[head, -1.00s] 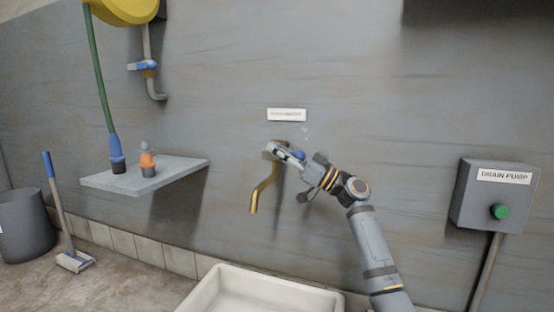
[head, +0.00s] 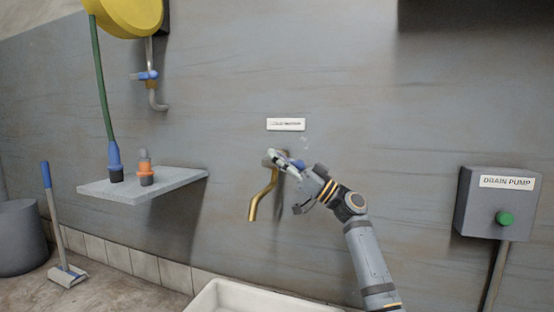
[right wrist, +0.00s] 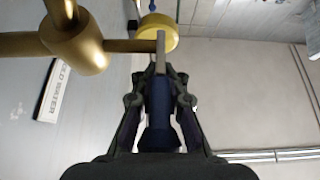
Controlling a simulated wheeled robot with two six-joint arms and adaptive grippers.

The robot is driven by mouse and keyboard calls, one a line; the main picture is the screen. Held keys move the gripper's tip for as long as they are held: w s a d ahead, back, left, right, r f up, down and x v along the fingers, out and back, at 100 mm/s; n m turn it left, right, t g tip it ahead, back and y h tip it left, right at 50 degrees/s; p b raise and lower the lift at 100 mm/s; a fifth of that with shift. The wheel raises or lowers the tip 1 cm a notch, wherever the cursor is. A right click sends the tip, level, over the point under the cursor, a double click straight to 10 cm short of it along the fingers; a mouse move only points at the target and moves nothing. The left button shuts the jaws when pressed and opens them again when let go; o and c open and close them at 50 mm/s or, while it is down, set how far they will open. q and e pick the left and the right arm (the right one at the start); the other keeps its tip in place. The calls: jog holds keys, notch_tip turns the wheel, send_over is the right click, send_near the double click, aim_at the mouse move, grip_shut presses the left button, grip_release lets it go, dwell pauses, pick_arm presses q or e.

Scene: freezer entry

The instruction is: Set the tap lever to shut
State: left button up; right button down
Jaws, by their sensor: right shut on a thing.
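The brass tap (head: 263,195) is fixed to the grey wall, with its spout pointing down. In the right wrist view its brass body (right wrist: 75,45) fills the upper left. The tap's blue lever (right wrist: 160,112) lies between my right gripper's fingers; only a little blue shows in the head view, the rest hidden by the hand. My right gripper (head: 284,161) is at the tap, just right of and above the spout, shut on the lever. It also shows in the right wrist view (right wrist: 160,95). My left gripper is not in view.
A cold water sign (head: 286,124) is above the tap and a white basin (head: 225,296) below. A shelf (head: 150,187) with two fittings is at left, under a yellow reel (head: 125,15) and blue-handled valve (head: 147,75). A drain pump box (head: 497,203) is at right.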

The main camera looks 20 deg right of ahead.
jog(key=c, duration=1.3)
grip_release()
jog(key=v, duration=1.2)
